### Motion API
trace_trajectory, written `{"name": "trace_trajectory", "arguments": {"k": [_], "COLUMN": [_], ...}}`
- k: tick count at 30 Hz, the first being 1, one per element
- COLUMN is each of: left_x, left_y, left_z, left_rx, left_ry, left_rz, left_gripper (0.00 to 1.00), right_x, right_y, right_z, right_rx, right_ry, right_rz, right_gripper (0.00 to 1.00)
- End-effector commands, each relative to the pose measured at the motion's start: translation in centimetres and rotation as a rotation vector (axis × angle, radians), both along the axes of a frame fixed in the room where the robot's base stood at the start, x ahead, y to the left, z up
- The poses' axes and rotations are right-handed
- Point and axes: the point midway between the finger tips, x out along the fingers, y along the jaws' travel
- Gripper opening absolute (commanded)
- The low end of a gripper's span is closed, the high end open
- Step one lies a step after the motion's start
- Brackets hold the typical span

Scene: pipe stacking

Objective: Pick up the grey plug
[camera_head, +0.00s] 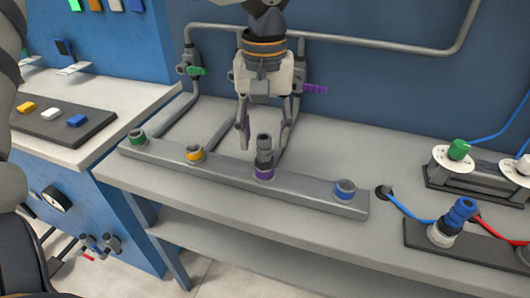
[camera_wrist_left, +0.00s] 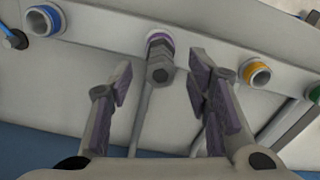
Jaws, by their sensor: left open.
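The grey plug (camera_head: 264,150) stands upright in the purple-ringed socket (camera_head: 263,173) of a long grey bar (camera_head: 225,173). In the left wrist view the plug (camera_wrist_left: 160,68) shows its hexagonal end, with the purple ring (camera_wrist_left: 160,37) behind it. My left gripper (camera_head: 265,147) points down just behind and above the plug, its fingers open on either side. In the left wrist view the fingers of my left gripper (camera_wrist_left: 165,85) are spread apart, the plug lying between them nearer the left finger, with no contact visible. My right gripper is not in view.
The bar also has green (camera_head: 138,137), yellow (camera_head: 195,153) and blue (camera_head: 344,189) ringed sockets. A purple valve handle (camera_head: 315,89) and a green one (camera_head: 197,71) are on pipes behind. A blue plug (camera_head: 460,212) stands on a dark base at right.

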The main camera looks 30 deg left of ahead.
Motion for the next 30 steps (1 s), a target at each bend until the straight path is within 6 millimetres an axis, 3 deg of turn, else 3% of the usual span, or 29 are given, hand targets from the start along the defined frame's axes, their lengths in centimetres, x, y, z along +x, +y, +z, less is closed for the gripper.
{"name": "trace_trajectory", "arguments": {"k": [4, 11, 18, 30], "left_x": [-0.1, -0.1, -0.1, 0.0], "left_y": [0.1, 0.1, 0.1, 0.0], "left_z": [-2.3, -2.6, -2.6, -1.9], "left_rx": [0.000, 0.000, 0.000, -0.001], "left_ry": [-0.001, -0.004, -0.004, -0.007], "left_rz": [0.001, 0.003, 0.002, 0.002], "left_gripper": [0.45, 0.45, 0.00, 0.00], "right_x": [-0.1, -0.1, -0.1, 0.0], "right_y": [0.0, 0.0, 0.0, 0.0], "right_z": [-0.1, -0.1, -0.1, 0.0], "right_rx": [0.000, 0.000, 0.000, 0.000], "right_ry": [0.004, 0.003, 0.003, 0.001], "right_rz": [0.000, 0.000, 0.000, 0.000], "right_gripper": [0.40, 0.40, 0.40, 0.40]}}
